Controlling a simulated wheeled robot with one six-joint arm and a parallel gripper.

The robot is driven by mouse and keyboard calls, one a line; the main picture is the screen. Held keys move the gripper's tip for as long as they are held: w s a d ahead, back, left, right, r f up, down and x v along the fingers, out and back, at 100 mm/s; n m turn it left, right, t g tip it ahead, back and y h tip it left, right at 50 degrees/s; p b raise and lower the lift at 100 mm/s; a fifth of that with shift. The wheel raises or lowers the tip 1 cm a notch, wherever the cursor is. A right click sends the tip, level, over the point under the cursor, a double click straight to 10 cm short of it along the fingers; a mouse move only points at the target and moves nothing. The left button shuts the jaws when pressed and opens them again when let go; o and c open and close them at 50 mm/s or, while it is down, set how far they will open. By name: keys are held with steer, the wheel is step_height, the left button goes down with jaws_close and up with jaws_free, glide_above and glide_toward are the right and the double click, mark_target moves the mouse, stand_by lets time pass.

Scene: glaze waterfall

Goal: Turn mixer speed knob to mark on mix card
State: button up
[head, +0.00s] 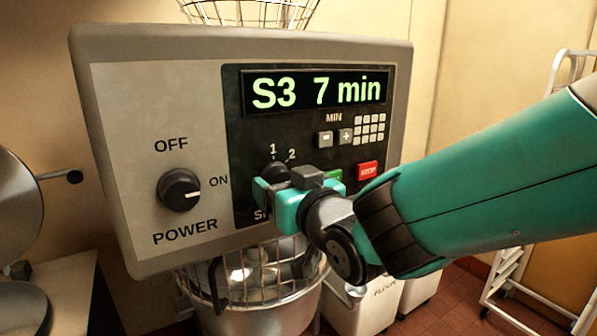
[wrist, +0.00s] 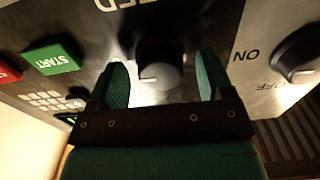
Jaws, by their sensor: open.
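The dark round speed knob (wrist: 160,62) sits on the black panel of the mixer's control box. In the wrist view it is between my two fingers, with gaps seen on both sides. A short white line shows low on its face; I cannot tell which mark it points to. My gripper (wrist: 162,80) is open and holds nothing. In the head view my gripper (head: 272,188) covers most of the speed knob, leaving marks 1 and 2 visible above it. The display (head: 315,92) reads "S3 7 min". I see no separate mix card.
The power knob (head: 180,190) is to the left, its white line toward ON. The red STOP button (head: 367,171) and the partly hidden green START button, clear in the wrist view (wrist: 53,57), are to the right. A metal bowl (head: 250,300) stands below the box.

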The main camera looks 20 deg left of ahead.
steer(key=shift+w+a, duration=0.15)
steer(key=shift+c, duration=0.3)
steer(key=c, duration=0.9)
steer(key=shift+o, duration=0.2)
steer(key=shift+f+n+b, duration=0.2)
steer(key=shift+n+b, duration=0.1)
steer(key=shift+b, duration=0.35)
steer(key=shift+r+n+b, duration=0.15)
steer(key=shift+n+b, duration=3.85)
steer(key=shift+b, duration=1.1)
steer(key=shift+r, duration=0.1)
